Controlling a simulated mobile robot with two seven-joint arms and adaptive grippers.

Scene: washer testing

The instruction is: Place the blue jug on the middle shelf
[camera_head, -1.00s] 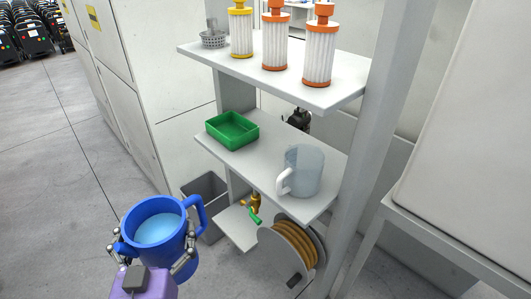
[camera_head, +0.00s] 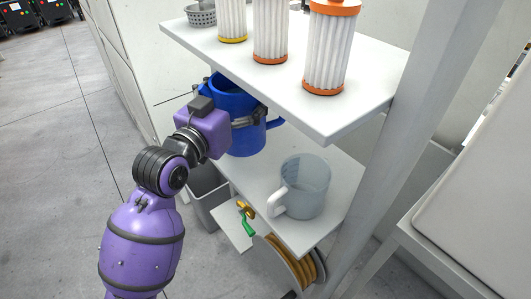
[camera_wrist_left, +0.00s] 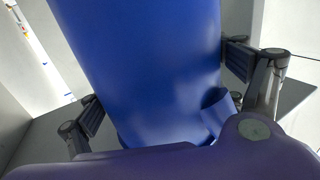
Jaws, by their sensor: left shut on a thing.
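The blue jug (camera_head: 243,138) is upright at the left part of the middle shelf (camera_head: 247,176), under the top shelf. My left gripper (camera_head: 240,119) is shut around the jug's body, and its purple wrist covers part of the jug. The jug's handle points right in the head view. In the left wrist view the blue jug (camera_wrist_left: 145,60) fills the middle, with a gripper finger on each side. I cannot tell whether the jug's base touches the shelf. My right gripper is not in view.
A clear jug (camera_head: 304,186) with a white handle stands on the middle shelf to the right. The top shelf (camera_head: 335,122) holds several filters and a grey basket (camera_head: 201,14). A post (camera_head: 385,150) stands at the right. A hose reel (camera_head: 290,262) and grey bin (camera_head: 207,196) are below.

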